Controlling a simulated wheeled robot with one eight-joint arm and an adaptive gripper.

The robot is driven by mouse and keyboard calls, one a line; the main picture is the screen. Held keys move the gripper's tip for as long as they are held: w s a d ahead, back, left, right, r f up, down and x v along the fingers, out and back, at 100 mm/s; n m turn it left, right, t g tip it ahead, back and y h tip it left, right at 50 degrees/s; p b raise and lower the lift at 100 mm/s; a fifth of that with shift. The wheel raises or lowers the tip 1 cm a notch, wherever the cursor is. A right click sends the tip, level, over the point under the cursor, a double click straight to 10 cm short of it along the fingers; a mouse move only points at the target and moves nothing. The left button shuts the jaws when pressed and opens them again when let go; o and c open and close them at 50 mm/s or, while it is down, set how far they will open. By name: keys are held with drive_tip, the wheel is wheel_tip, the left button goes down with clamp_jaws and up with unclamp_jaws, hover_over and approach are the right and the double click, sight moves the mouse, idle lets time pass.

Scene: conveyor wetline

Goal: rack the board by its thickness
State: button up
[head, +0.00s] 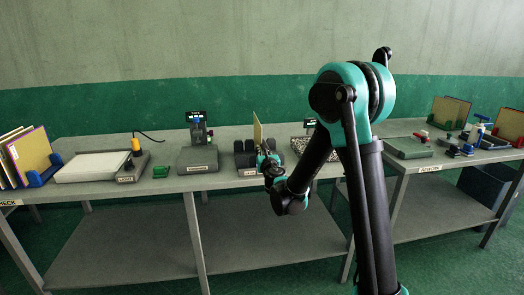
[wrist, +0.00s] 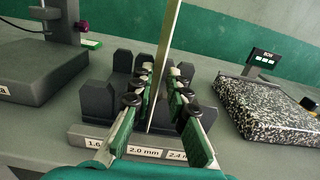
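A thin tan board (wrist: 168,45) stands nearly upright, almost edge-on in the wrist view. Its lower part is between the dark blocks of the slotted rack (wrist: 97,100), just behind the 2.0 mm label (wrist: 144,151). In the head view the board (head: 257,130) rises above the rack (head: 243,157). My gripper (wrist: 160,72) has one finger on each side of the board, and gaps show between the fingers and the board, so it looks open. It is at the rack in the head view (head: 268,163). How deep the board sits is hidden.
A grey stand with a gauge (head: 198,155) is left of the rack. A speckled slab (wrist: 270,108) with a small display (wrist: 264,58) is to the right. A white plate (head: 92,167) and leaning boards (head: 30,152) are at the far left. A second table (head: 450,160) is at right.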

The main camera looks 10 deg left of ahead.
drive_tip(key=shift+v, duration=2)
drive_tip(key=shift+o, duration=0.4)
drive_tip(key=o, duration=0.5)
drive_tip(key=shift+c, duration=0.2)
drive_tip(key=v, duration=1.2)
